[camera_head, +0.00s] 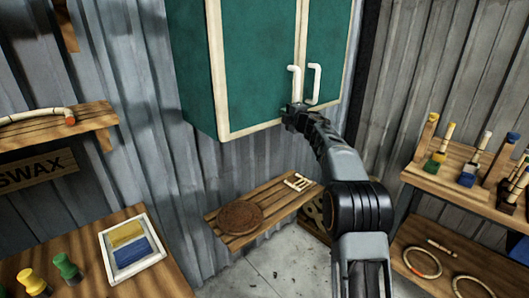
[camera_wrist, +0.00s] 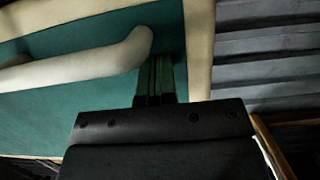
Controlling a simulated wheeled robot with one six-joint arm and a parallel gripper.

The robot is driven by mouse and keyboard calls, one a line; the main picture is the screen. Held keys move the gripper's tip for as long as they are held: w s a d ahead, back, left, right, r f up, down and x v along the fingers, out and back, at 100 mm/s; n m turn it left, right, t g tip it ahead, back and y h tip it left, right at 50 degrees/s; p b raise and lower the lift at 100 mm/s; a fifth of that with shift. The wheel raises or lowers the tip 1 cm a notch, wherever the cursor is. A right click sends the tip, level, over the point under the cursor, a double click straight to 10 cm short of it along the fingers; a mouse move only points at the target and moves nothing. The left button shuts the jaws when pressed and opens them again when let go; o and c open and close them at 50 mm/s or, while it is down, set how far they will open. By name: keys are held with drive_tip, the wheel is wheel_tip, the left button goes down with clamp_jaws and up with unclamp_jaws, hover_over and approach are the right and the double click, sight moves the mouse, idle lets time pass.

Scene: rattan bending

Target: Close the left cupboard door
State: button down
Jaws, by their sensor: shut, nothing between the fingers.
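The green cupboard with cream frames hangs on the corrugated wall in the head view. Its left door (camera_head: 255,60) looks flush or nearly flush with the right door (camera_head: 327,50); a small gap cannot be ruled out. White handles stand at the meeting edges, the left handle (camera_head: 294,82) beside the right handle (camera_head: 315,84). My gripper (camera_head: 293,109) is at the lower right of the left door, just below its handle. In the wrist view the shut fingers (camera_wrist: 160,75) point at the green panel beside a white handle (camera_wrist: 85,62). Contact with the door cannot be told.
Below the cupboard is a low wooden shelf (camera_head: 275,207) with a round brown mat (camera_head: 240,217). A shelf with brushes (camera_head: 470,188) stands at right. A table (camera_head: 165,275) with a colour tray (camera_head: 131,247) is at lower left.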

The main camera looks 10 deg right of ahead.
drive_tip(key=shift+a+r, duration=0.25)
drive_tip(key=shift+r, duration=0.05)
drive_tip(key=shift+d+f, duration=0.1)
